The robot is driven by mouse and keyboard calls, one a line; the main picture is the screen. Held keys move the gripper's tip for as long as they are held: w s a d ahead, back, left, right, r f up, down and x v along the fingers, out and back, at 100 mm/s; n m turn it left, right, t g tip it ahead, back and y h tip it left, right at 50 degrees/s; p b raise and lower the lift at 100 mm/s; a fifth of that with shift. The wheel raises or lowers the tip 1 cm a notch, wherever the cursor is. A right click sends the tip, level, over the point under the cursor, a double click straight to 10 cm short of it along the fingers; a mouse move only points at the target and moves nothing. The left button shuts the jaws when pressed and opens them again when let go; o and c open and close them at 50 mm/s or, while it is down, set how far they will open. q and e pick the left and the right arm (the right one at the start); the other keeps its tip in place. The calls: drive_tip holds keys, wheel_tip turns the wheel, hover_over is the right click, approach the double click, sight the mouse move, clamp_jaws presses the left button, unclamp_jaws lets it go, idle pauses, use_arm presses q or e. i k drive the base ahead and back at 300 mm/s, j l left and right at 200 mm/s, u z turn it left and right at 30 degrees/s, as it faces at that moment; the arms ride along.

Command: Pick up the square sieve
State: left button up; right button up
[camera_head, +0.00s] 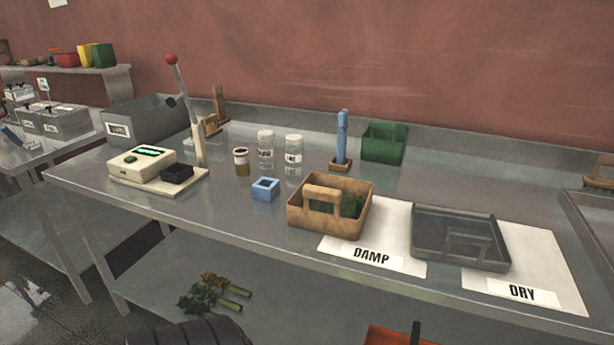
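No thing is marked as the square sieve, and mesh cannot be made out. I cannot tell which of these is the sieve. Neither of my grippers is in view.
Clear jars (266,146), a brown-filled jar (241,163), an upright blue tool (342,135), a green bin (384,142) and a lever device (140,163) stand around. The bench's front strip is mostly clear.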

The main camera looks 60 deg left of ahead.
sight(325, 205)
drive_tip(key=u, duration=1.75)
drive_tip(key=i+j+z, duration=0.1)
drive_tip(key=j, duration=0.2)
drive_tip(key=i+j+z, duration=0.1)
drive_tip(key=j, duration=0.15)
drive_tip(key=i+j+z, duration=0.15)
drive_tip(key=j, duration=0.15)
drive_tip(key=k, duration=0.05)
